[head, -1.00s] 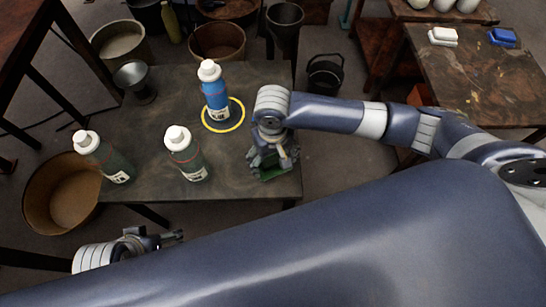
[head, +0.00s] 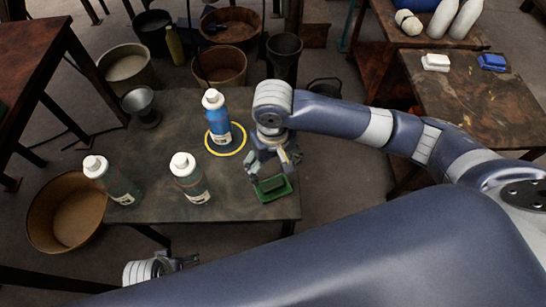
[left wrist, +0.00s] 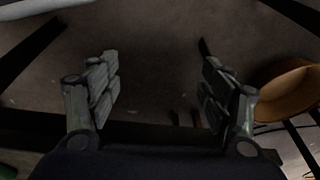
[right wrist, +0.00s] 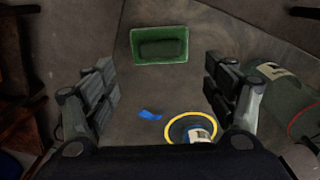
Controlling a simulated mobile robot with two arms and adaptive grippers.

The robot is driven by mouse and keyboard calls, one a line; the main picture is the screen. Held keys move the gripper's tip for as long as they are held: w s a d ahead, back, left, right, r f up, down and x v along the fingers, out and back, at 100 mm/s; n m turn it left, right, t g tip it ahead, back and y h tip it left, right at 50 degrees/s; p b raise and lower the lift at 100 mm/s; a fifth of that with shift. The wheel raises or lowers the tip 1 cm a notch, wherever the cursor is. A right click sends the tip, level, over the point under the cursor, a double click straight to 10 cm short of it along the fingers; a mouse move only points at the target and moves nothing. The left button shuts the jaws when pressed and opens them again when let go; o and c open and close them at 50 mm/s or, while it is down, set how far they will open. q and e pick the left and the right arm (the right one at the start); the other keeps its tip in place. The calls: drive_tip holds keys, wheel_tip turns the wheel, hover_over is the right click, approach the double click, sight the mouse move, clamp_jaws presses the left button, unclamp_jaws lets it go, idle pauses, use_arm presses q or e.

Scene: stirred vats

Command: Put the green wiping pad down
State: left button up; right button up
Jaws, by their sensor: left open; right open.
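The green wiping pad (head: 275,190) lies on the dark table near its front right corner. It also shows in the right wrist view (right wrist: 160,34) as a green rectangle with a dark raised middle. My right gripper (head: 268,170) is over the table just above the pad. In the right wrist view its fingers (right wrist: 160,85) are spread wide, with nothing between them, and the pad is apart from them. My left gripper (head: 188,262) is low in front of the table, open and empty; the left wrist view (left wrist: 158,88) shows only floor between its fingers.
A blue bottle (head: 216,117) stands in a yellow ring (head: 241,146) left of my right gripper. Two white-capped bottles (head: 116,186) (head: 187,178) stand further left. A small blue patch (right wrist: 150,115) lies on the table. A metal funnel-shaped cup (head: 138,103) stands at the back left.

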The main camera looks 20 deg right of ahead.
use_arm(q)
drive_tip(key=shift+s+f, duration=0.25)
drive_tip(key=shift+f, duration=1.05)
use_arm(e)
drive_tip(key=shift+r, duration=1.1)
use_arm(q)
drive_tip(key=shift+s, duration=0.1)
use_arm(e)
drive_tip(key=shift+s, duration=0.1)
